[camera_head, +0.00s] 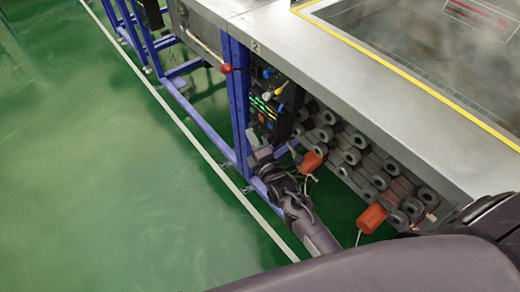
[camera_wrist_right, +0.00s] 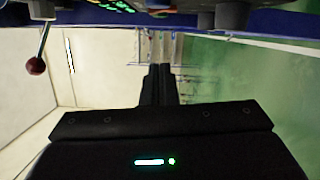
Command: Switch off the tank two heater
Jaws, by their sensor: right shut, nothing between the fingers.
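The tank marked "2" (camera_head: 254,47) has a dark control panel (camera_head: 268,108) on its side below the steel rim, with small green lights, blue knobs and a yellow knob. My right gripper (camera_head: 256,138) is shut and empty, just below the panel; I cannot tell if it touches it. In the right wrist view its closed dark fingers (camera_wrist_right: 159,85) point away from the camera. The panel's green lights (camera_wrist_right: 115,5) show at the top edge there, cut off. Which control is the heater switch is too small to tell. My left gripper is not in view.
A red-balled lever (camera_head: 226,68) sticks out left of the panel; it also shows in the wrist view (camera_wrist_right: 36,66). Blue frame posts (camera_head: 237,105) stand beside the panel. Orange cylinders (camera_head: 371,218) and grey pipe fittings (camera_head: 352,156) lie right. Green floor (camera_head: 110,190) is clear left.

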